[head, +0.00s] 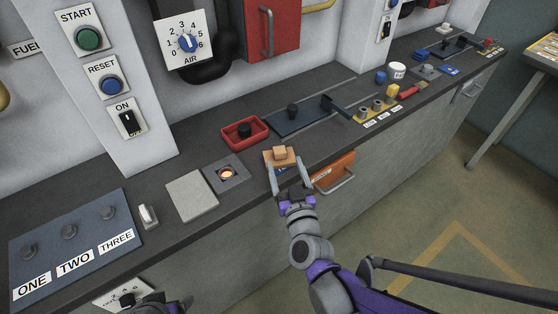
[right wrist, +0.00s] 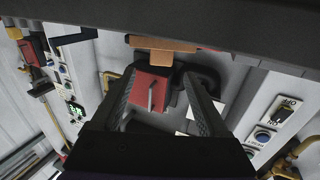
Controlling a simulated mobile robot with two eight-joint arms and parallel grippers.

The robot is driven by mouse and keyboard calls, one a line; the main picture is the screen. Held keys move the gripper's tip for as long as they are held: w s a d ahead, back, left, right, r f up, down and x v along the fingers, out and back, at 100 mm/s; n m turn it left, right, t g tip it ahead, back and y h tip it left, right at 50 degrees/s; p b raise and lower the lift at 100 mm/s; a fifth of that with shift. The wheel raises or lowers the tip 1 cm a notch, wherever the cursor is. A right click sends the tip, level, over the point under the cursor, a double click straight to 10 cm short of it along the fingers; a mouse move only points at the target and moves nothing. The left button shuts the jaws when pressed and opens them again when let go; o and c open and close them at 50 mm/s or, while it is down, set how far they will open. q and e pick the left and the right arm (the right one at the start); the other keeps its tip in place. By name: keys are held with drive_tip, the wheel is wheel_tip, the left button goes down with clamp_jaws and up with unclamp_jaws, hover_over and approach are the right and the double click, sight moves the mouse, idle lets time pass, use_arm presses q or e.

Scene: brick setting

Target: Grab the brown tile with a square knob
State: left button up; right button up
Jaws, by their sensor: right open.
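The brown tile (head: 270,159), a light orange-brown plate with a small square knob (head: 280,152) on top, lies near the counter's front edge in the head view. My right gripper (head: 289,171) is open, with its two fingers spread just in front of the tile. In the right wrist view the tile (right wrist: 165,44) shows at the counter edge, beyond and between the open fingers (right wrist: 158,80). I see no grip on it. My left gripper (head: 165,303) is partly cut off at the bottom of the head view, and its jaws are unclear.
The counter (head: 165,232) runs diagonally. A red tray (head: 262,135) with a black knob and a glowing square unit (head: 227,174) are near the tile. An orange drawer (head: 340,165) with a handle stands out below, right of my gripper. Farther right is a yellow socket block (head: 366,115).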

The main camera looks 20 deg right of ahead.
drive_tip(key=w, duration=0.9)
drive_tip(key=shift+w+d+f, duration=0.1)
drive_tip(key=shift+w+d, duration=0.05)
drive_tip(key=shift+w, duration=0.25)
clamp_jaws()
